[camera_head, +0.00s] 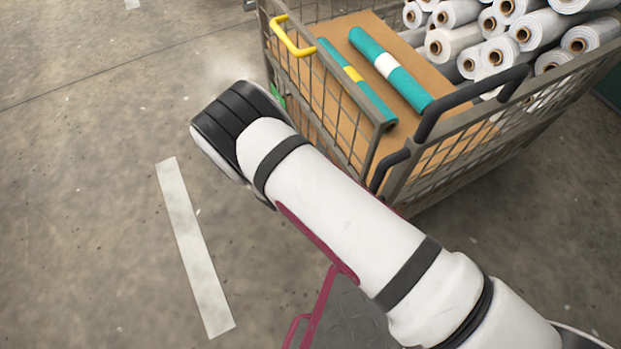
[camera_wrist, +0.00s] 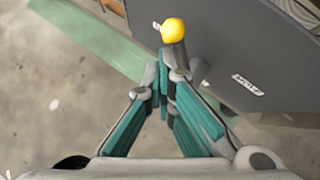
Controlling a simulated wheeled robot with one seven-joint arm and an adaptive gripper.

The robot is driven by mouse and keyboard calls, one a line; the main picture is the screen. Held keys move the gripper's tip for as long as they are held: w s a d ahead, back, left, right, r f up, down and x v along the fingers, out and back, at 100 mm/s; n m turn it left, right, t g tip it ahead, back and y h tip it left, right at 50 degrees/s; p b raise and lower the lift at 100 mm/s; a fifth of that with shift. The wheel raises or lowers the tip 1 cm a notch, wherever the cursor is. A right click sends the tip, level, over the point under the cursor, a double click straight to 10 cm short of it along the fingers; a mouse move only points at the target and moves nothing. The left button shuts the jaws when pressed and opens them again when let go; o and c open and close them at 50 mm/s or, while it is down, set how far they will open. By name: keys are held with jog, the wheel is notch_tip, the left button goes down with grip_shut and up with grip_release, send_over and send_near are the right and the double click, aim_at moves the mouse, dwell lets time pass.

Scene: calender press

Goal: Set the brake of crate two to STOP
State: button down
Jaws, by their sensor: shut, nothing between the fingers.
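A wire-mesh crate (camera_head: 330,128) stands at the upper right in the head view; I can read no number on it. In the wrist view a yellow ball knob (camera_wrist: 174,30) sits on a short dark stem beside a dark grey panel (camera_wrist: 225,55). I cannot tell for sure that it is the brake lever, nor its setting. My gripper (camera_wrist: 166,76) has its teal-padded fingers shut and empty. The tips are right at the stem, just below the knob in the picture; I cannot tell whether they touch. In the head view my arm hides the gripper and knob.
The crate holds teal rolls (camera_head: 388,68) on a brown board and several white rolls (camera_head: 525,32). It has a yellow handle (camera_head: 291,36) and a black push bar (camera_head: 470,100). The panel bears a small white label (camera_wrist: 247,84). Floor at left is clear, with a white stripe (camera_head: 195,245).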

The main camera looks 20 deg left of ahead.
jog(key=shift+r, duration=0.2)
jog(key=shift+r+p, duration=0.5)
jog(key=shift+r, duration=0.2)
jog(key=shift+w, duration=0.1)
